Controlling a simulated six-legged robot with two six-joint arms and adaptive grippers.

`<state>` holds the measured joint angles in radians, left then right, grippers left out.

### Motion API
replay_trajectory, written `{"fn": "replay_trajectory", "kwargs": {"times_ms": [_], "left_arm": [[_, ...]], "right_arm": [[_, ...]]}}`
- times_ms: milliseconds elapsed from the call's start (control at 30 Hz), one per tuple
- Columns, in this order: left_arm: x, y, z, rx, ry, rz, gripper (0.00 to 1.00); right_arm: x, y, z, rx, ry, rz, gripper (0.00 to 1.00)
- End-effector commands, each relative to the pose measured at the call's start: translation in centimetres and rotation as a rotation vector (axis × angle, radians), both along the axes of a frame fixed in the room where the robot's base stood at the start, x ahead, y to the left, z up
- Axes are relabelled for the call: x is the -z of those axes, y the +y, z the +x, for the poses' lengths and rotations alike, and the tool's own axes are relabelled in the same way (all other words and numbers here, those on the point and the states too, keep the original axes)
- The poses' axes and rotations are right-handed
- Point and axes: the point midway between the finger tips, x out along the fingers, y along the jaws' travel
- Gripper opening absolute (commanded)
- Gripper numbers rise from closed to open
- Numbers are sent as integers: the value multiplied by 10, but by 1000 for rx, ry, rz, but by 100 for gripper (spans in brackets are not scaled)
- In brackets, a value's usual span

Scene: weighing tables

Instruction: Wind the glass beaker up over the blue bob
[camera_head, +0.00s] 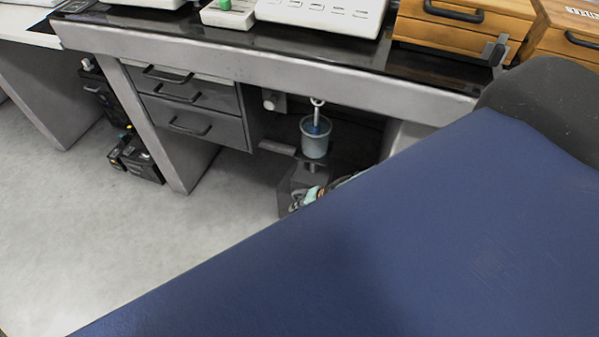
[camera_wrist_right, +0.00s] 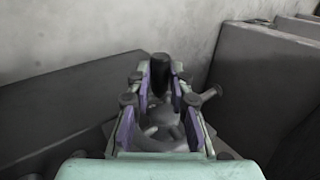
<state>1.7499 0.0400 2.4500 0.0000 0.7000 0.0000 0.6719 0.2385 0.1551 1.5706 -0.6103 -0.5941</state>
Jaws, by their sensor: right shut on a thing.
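The glass beaker (camera_head: 315,147) stands upright on a small grey jack stand (camera_head: 298,180) under the bench in the head view. The blue bob (camera_head: 317,126) hangs on a pale rod with a ring at the top. The bob shows at the beaker's mouth, and its lower part appears to be inside the beaker. My right gripper (camera_head: 322,192) is low beside the stand, mostly hidden by the big blue shape in front. In the right wrist view, my right gripper (camera_wrist_right: 160,83) has its purple-padded fingers shut on a dark upright crank handle (camera_wrist_right: 159,70). My left gripper is not in view.
The bench edge (camera_head: 250,65) runs above the beaker. A drawer unit (camera_head: 190,105) stands left of it. Wooden boxes (camera_head: 460,30) and white instruments (camera_head: 320,13) are on the bench top. Black gear (camera_head: 138,160) stands by the left leg. The floor (camera_head: 150,240) in front is clear.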

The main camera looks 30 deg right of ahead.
Motion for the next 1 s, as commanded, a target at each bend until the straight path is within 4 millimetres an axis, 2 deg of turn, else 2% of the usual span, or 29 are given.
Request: {"fn": "replay_trajectory", "kwargs": {"times_ms": [133,167,400,1000], "left_arm": [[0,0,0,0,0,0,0],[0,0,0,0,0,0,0],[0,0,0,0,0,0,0],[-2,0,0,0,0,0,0]], "right_arm": [[1,2,-2,-3,4,2,0],[1,2,-2,-3,4,2,22],[0,1,-1,-1,2,1,42],[-1,0,1,-1,29,-20,42]]}}
